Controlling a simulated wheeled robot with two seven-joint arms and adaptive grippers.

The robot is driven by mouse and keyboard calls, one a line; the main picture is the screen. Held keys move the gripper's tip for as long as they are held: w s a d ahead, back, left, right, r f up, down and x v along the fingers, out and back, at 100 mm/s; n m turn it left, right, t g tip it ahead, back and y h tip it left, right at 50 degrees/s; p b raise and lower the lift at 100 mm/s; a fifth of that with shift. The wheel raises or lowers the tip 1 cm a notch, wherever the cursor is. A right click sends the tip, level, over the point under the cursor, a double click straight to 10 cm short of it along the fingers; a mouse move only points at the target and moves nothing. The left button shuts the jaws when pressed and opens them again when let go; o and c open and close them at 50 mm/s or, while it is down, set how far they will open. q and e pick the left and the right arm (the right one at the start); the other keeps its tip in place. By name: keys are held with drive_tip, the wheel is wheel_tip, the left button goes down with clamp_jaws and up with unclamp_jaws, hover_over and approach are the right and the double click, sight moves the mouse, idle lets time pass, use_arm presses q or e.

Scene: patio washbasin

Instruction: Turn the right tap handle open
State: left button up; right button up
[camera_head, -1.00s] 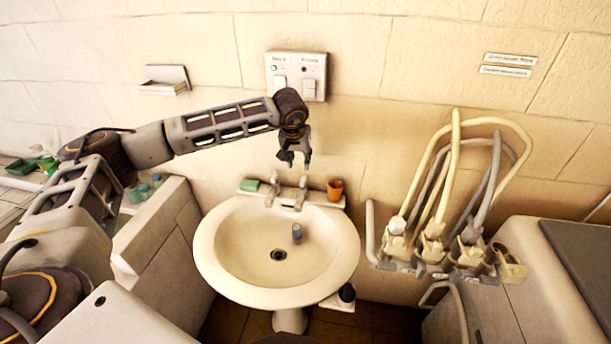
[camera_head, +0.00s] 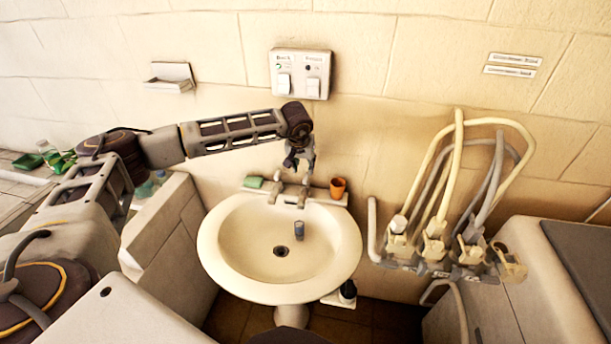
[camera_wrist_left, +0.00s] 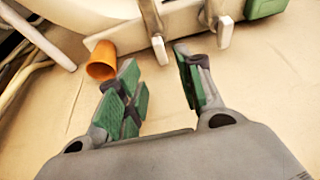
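The white washbasin (camera_head: 225,265) has two pale tap handles at its back edge. The right tap handle (camera_head: 303,194) is beside the orange cup; the left tap handle (camera_head: 277,190) is nearer the green soap. My left gripper (camera_head: 300,166) hangs just above the right handle, pointing down. In the left wrist view, its green-padded fingers (camera_wrist_left: 157,78) are apart with nothing between them. There the right handle (camera_wrist_left: 159,48) lies just beyond the gap, and the left handle (camera_wrist_left: 225,35) is to its right. I cannot tell whether a finger touches the handle. My right gripper is out of view.
The orange cup (camera_head: 338,188) stands close right of the taps and also shows in the wrist view (camera_wrist_left: 101,62). Green soap (camera_head: 253,182) lies at left. A switch panel (camera_head: 300,74) is on the wall above. A hose rack (camera_head: 440,250) stands at right.

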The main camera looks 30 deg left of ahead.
sight(306, 177)
use_arm(q)
drive_tip(key=shift+p+x, duration=0.75)
drive_tip(key=shift+x, duration=3.7)
clamp_jaws()
